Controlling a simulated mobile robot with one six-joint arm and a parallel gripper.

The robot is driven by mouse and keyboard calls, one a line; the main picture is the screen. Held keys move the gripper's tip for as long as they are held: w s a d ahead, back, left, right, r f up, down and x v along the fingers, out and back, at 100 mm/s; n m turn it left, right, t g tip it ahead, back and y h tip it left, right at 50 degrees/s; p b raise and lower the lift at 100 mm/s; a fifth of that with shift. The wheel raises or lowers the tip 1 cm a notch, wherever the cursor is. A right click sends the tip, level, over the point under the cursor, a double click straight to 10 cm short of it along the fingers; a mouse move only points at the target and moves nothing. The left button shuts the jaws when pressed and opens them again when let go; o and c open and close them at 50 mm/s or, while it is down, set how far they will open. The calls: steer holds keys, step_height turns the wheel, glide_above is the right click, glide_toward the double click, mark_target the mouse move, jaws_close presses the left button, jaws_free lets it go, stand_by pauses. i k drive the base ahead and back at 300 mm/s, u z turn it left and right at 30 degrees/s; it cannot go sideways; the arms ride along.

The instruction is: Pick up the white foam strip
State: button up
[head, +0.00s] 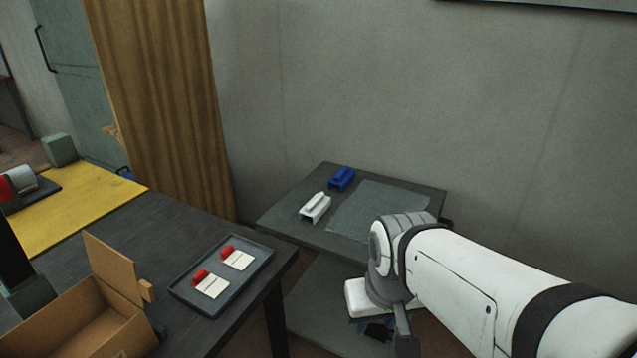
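A white piece (315,208) lies on the small dark table (285,225) against the wall. It looks like a channel with a raised strip along its top, and it may be the foam strip; its material cannot be told. A similar blue piece (341,179) lies just behind it. My arm comes in from the right, and its white links hide the table's front right part. My gripper (378,328) seems to be the dark part low under the wrist, largely hidden by the arm. It is lower in the picture than the white piece and apart from it. Its fingers cannot be made out.
A grey-green mat (375,208) lies right of the two pieces. At left, a dark bench (160,225) holds a tray (190,301) with two red-and-white items and an open cardboard box (85,325). A wooden panel (165,100) stands behind.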

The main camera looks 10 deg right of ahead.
mark_target(320, 204)
steer(key=u, duration=0.05)
steer(key=i, duration=1)
steer(key=z, duration=0.05)
